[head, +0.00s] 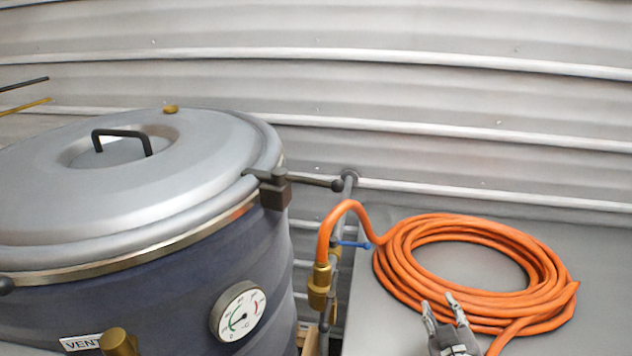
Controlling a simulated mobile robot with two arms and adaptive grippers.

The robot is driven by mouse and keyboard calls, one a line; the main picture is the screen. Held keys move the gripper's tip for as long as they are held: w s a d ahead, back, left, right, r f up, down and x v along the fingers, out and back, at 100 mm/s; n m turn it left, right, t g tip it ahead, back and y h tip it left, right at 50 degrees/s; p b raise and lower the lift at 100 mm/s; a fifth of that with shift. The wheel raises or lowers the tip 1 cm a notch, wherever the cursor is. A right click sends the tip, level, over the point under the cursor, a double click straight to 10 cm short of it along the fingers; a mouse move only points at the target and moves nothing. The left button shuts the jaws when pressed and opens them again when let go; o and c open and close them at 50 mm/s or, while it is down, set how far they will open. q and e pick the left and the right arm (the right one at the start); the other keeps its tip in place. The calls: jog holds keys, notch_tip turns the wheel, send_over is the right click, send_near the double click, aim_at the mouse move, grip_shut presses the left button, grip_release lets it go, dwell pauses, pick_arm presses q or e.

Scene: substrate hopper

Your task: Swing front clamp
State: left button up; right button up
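A dark blue drum-shaped vessel (175,290) stands at the left with a domed grey lid (190,185) seated on it. A dark clamp (274,190) sits at the right side of the lid rim, its bar pointing right and ending in a ball knob. A dark knob (5,287) shows at the left picture edge below the rim; the rest of it is cut off. My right gripper (439,303) is at the bottom, right of the vessel and in front of the hose coil. Its fingertips are apart, with nothing seen between them. My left gripper is not in view.
An orange hose coil (395,272) lies on a grey surface (380,325) at the right, running to a brass fitting (319,285). A round gauge (238,311) and a brass part (118,342) project from the vessel front. A corrugated wall (420,85) closes off the back.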

aim_at(330, 185)
jog(key=w+a+r+n+t+y, duration=0.15)
jog(key=a+r+n+y, duration=0.25)
jog(key=r+n+y, duration=0.4)
jog(key=w+a+r+n+t+y, duration=0.1)
jog(key=w+a+r+n+y, duration=0.25)
jog(key=r+n, duration=0.4)
jog(key=w+a+r+n+t+y, duration=0.1)
jog(key=a+r+n+y, duration=0.4)
jog(key=r, duration=0.6)
jog(key=a+n+g+y+p, duration=0.1)
jog(key=a+n+g, duration=0.3)
jog(key=w+a+n+g+p, duration=0.1)
jog(key=a+n+g+p, duration=0.1)
jog(key=a+n+g, duration=0.2)
jog(key=w+a+n+g+y+p, duration=0.1)
jog(key=a+n+g, duration=0.2)
jog(key=n+g, duration=0.2)
jog(key=shift+w+a+f+n+y+p, duration=0.2)
jog(key=shift+a+f+n+y+p, duration=0.1)
jog(key=shift+a+f+n+y, duration=0.1)
jog(key=shift+w+a+f, duration=0.1)
jog(key=shift+w+a, duration=0.15)
jog(key=shift+a, duration=0.45)
jog(key=shift+c, duration=0.2)
grip_shut()
